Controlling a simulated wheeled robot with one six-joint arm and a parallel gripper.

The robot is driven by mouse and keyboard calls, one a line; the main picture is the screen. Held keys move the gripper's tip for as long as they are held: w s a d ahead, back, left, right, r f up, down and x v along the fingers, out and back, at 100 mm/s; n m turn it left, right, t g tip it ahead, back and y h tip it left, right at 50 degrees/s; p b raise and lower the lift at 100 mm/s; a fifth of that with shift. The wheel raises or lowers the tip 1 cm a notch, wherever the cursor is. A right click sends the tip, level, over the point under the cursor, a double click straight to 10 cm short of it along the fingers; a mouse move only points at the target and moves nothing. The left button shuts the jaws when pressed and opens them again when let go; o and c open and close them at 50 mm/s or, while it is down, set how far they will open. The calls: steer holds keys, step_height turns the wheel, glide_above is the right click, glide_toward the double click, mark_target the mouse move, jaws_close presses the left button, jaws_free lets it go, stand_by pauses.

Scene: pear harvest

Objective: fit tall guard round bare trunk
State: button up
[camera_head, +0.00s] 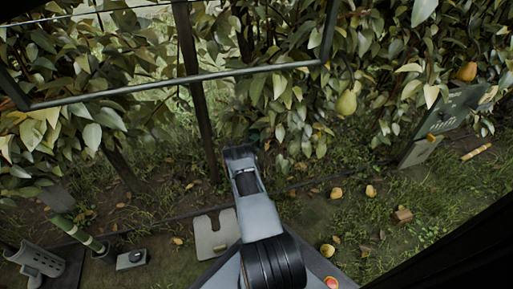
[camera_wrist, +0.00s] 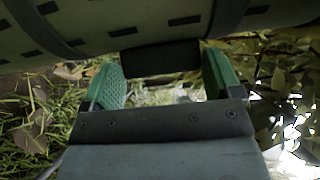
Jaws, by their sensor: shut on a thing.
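A grey-green tube with dark slots and dark bands, which looks like the tall guard (camera_wrist: 85,28), spans the top of the wrist view, lying across it. My gripper (camera_wrist: 160,64) has its green finger pads on either side of a dark block on the tube's near side and is shut on it. In the head view my arm reaches forward toward the foliage; the fingers and the held guard cannot be made out there. A dark leaning trunk (camera_head: 122,170) stands at the left among leaves; I cannot tell whether it is the bare one.
At lower left are a pale slotted short guard (camera_head: 38,262), a banded green pole (camera_head: 78,233) and a small grey box (camera_head: 131,260). A pale notched plate (camera_head: 213,236) lies beside my arm. A dark post (camera_head: 197,100) rises ahead. Fallen pears (camera_head: 336,193) dot the grass.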

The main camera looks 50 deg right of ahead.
steer(key=shift+f, duration=1.8)
steer(key=o, duration=0.9)
steer(key=shift+s, duration=0.1)
steer(key=shift+o, duration=0.2)
steer(key=s+a+r+p, duration=0.2)
steer(key=s+a+p, duration=0.1)
steer(key=s+p, duration=0.3)
steer(key=shift+a+p, duration=0.2)
steer(key=shift+p, duration=0.5)
steer(key=shift+s, duration=0.2)
